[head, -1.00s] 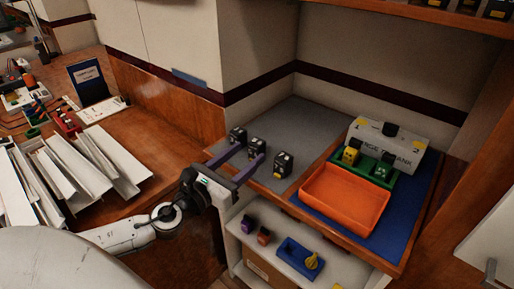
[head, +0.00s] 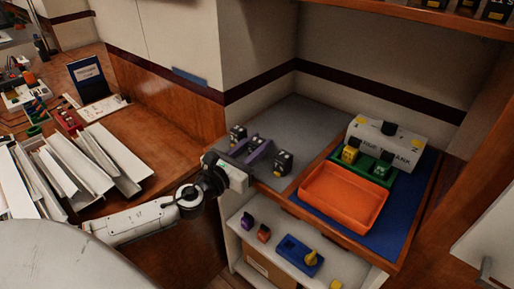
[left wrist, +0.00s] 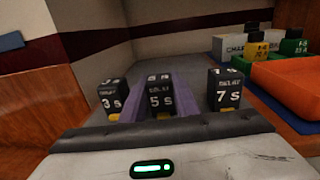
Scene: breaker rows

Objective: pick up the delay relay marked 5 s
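The delay relay marked 5 s (left wrist: 160,98) is a small black block with white lettering and a yellow patch low on its front. It stands upright on the grey mat, between relays marked 3 s (left wrist: 111,100) and 7 s (left wrist: 224,92). My left gripper (head: 258,148) has its purple fingers on either side of the 5 s relay, which also shows in the left wrist view between them. The fingers look open; whether either touches the relay is hard to see. My right gripper is not in view.
An orange tray (head: 343,198) lies on a blue mat (head: 408,222) to the right. A lower shelf (head: 275,244) holds small parts. White trunking lies left.

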